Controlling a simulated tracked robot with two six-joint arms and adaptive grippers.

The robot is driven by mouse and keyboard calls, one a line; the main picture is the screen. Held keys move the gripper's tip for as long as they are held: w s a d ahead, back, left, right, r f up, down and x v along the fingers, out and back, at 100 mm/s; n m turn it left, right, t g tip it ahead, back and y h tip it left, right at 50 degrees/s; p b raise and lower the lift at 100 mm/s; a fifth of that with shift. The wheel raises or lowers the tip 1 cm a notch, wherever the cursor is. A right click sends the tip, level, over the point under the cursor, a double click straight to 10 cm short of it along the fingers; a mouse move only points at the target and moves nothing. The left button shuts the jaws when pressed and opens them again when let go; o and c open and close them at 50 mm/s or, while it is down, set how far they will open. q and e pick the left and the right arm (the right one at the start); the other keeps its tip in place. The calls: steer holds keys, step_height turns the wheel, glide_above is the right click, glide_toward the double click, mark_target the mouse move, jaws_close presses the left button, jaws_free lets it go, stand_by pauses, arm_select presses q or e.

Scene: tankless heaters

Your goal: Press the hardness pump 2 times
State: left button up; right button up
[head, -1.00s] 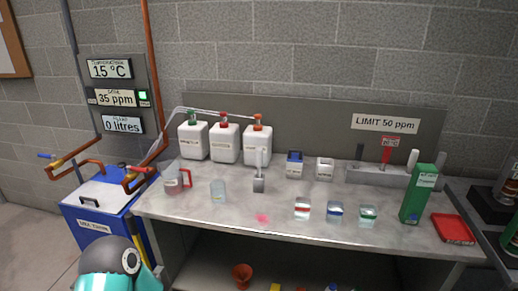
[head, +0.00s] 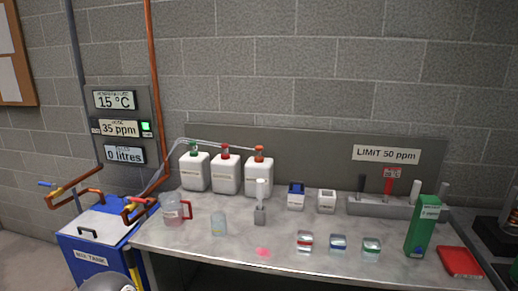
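Three white pump bottles stand in a row at the back of the bench. One has a green top (head: 194,170), the middle one a red top (head: 226,172) and the right one an orange top (head: 259,175). Their labels are too small to read, so I cannot tell which is the hardness pump. Clear tubes run left from the tops towards the pipes. Neither gripper is in view. Only a grey rounded part of my arm shows at the bottom left edge.
Several small jars and a green carton (head: 421,226) are at right. Wall displays (head: 120,128) read 15 °C, 35 ppm and 0 litres. A blue tank (head: 92,255) stands left.

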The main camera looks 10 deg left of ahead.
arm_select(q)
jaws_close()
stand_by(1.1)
